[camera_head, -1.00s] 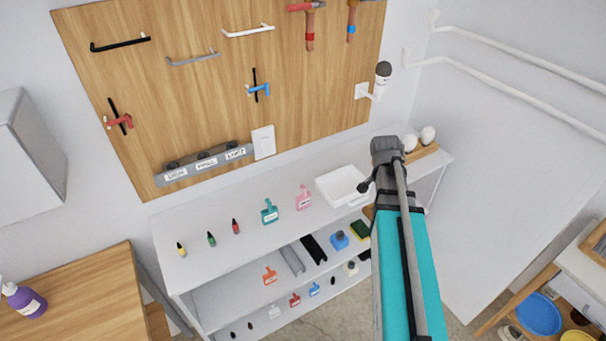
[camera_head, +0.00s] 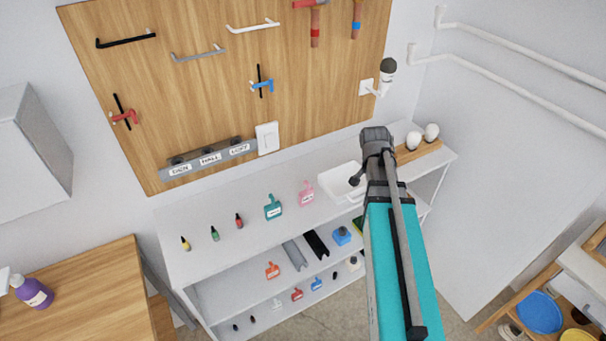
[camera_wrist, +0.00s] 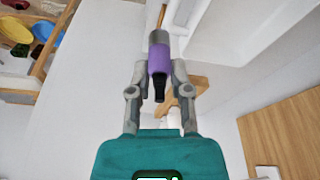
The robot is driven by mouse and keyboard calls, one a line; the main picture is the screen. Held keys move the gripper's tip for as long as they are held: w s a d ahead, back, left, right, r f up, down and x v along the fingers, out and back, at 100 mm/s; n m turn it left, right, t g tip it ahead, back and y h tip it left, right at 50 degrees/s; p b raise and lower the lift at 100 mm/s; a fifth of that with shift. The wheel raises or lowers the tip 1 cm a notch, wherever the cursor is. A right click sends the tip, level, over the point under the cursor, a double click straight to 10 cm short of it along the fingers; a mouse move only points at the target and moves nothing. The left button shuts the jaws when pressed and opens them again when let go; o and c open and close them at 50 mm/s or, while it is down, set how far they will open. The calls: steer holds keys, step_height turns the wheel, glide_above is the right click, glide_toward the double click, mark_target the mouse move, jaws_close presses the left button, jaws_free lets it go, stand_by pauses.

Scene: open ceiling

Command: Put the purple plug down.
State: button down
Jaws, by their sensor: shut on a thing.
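The purple plug (camera_wrist: 160,58) shows in the wrist view, with a purple band, a grey end and a black end. My gripper (camera_wrist: 160,75) is shut on it, one finger on each side of the purple band. The plug appears held in the air, with the pale wall and shelf unit beyond it. In the head view my teal arm reaches up over the right part of the shelf unit, and the gripper and plug are hidden behind it.
The white shelf unit (camera_head: 190,250) holds small bottles, flasks and a white tray (camera_head: 340,180). A wooden table (camera_head: 90,290) with a purple bottle (camera_head: 33,292) is at left.

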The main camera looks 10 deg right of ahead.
steer(key=w+a+r+n+p, duration=0.1)
steer(key=w+a+n, duration=0.1)
steer(key=a, duration=0.6)
steer(key=w+a+r+n+t+y+p, duration=0.1)
steer(key=w+a+r+n+p, duration=0.1)
steer(key=a+n, duration=0.2)
steer(key=w+a+r+n+y+p, duration=0.1)
steer(key=a+n, duration=0.3)
steer(key=a, duration=0.7)
steer(key=shift+w+a+r+p, duration=0.3)
steer(key=shift+w+a+r, duration=0.1)
steer(key=shift+r, duration=0.15)
steer(key=shift+f+b, duration=0.55)
